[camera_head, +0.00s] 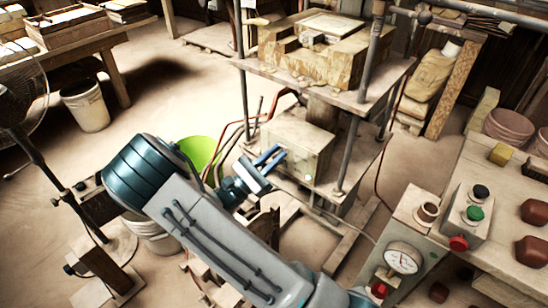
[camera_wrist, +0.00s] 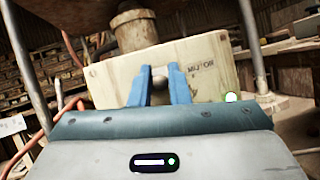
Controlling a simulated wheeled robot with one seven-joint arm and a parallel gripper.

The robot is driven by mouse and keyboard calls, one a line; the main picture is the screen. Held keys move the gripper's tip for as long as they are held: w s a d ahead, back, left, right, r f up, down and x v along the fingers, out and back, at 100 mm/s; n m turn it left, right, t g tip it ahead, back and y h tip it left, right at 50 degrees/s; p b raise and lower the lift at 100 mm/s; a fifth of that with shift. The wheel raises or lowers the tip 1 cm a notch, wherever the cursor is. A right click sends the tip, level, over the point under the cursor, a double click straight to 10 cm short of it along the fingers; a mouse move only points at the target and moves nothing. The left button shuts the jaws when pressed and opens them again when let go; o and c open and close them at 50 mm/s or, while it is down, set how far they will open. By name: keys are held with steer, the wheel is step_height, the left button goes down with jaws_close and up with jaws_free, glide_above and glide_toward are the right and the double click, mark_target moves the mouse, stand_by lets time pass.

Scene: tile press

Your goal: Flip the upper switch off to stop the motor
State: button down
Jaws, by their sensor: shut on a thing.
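The pale motor box (camera_head: 301,135) sits on the lower shelf of the press. It also fills the middle of the wrist view (camera_wrist: 115,80), with "MOTOR" lettering on its face and a bright green light at its lower right. My gripper (camera_head: 279,152) is up against the front of the box. In the wrist view its two blue fingers (camera_wrist: 160,72) are close together over the face, left of the lettering. They are shut on the small grey switch (camera_wrist: 158,84), which is mostly hidden between them. Its exact position cannot be told.
The press frame's posts (camera_head: 346,150) stand around the box, and a wooden mould (camera_head: 310,50) rests above it. Red and dark cables run left of the box. A lime-green bucket (camera_head: 201,150) is behind my arm. A control bench with a gauge (camera_head: 402,262) and buttons stands at right.

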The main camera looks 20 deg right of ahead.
steer(key=shift+f+m+h, duration=0.25)
steer(key=shift+m+h, duration=0.05)
steer(key=shift+h, duration=0.3)
steer(key=c, duration=1.7)
jaws_free()
steer(key=shift+w, duration=0.1)
steer(key=shift+a, duration=0.1)
steer(key=b+v, duration=0.1)
steer(key=v, duration=1.2)
steer(key=shift+a+f+b, duration=0.15)
steer(key=shift+f+b, duration=0.2)
steer(key=shift+r, duration=0.1)
